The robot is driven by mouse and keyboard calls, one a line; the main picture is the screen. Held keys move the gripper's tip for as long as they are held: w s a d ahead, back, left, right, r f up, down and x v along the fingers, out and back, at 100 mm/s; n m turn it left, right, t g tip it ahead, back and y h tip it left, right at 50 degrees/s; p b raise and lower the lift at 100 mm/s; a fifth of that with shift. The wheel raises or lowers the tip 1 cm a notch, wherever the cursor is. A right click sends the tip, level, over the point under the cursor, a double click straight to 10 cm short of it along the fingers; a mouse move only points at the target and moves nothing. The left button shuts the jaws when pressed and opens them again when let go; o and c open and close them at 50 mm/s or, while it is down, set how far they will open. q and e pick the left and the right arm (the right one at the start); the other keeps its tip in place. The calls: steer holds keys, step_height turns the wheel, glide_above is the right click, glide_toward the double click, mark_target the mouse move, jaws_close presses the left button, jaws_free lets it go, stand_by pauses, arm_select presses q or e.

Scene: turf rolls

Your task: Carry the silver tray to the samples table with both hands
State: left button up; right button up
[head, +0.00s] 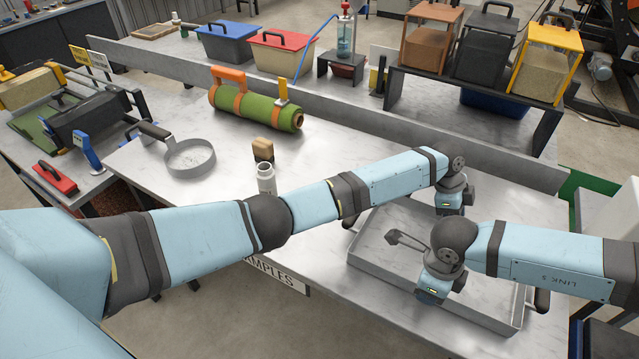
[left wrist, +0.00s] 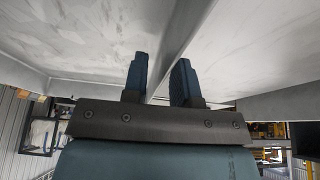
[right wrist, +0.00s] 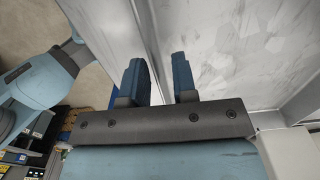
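My right gripper (head: 431,301) is at the near wall. In the right wrist view its fingers (right wrist: 160,80) are apart around a wall edge.
A small dark tool (head: 405,241) shows in the tray area. A raised rack (head: 470,92) with sample boxes stands behind.

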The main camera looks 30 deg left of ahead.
arm_select(q)
steer(key=shift+r, duration=0.15)
arm_select(e)
steer(key=shift+s+r, duration=0.1)
steer(key=shift+r, duration=0.05)
arm_select(q)
steer(key=v, duration=1.2)
arm_select(e)
step_height(320, 180, up, 12)
stand_by(0.4)
